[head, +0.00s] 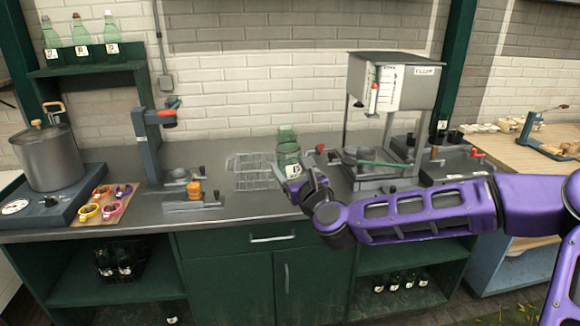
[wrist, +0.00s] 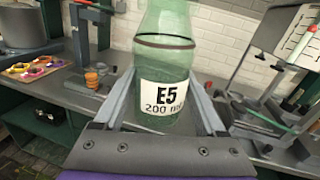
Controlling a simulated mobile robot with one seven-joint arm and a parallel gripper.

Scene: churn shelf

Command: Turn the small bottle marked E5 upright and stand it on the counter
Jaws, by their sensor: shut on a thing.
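The small green glass bottle marked E5 (wrist: 165,75) is between the two fingers of my gripper (wrist: 165,100) in the wrist view. Its white label reads E5, 200 ml, and the lettering is the right way up. In the head view the bottle (head: 287,150) looks upright, with its narrower part at the top. My gripper (head: 303,180) is shut around its lower part. The counter (head: 235,205) lies behind and below it. The bottle's base is hidden by my gripper, so I cannot tell whether it touches the counter.
A wire rack (head: 252,165) lies on the counter left of the bottle. A filler machine (head: 395,85) stands close on the right, and a press (head: 150,150) on the left. Several green bottles (head: 80,38) stand on the upper left shelf. Bare counter shows near the press.

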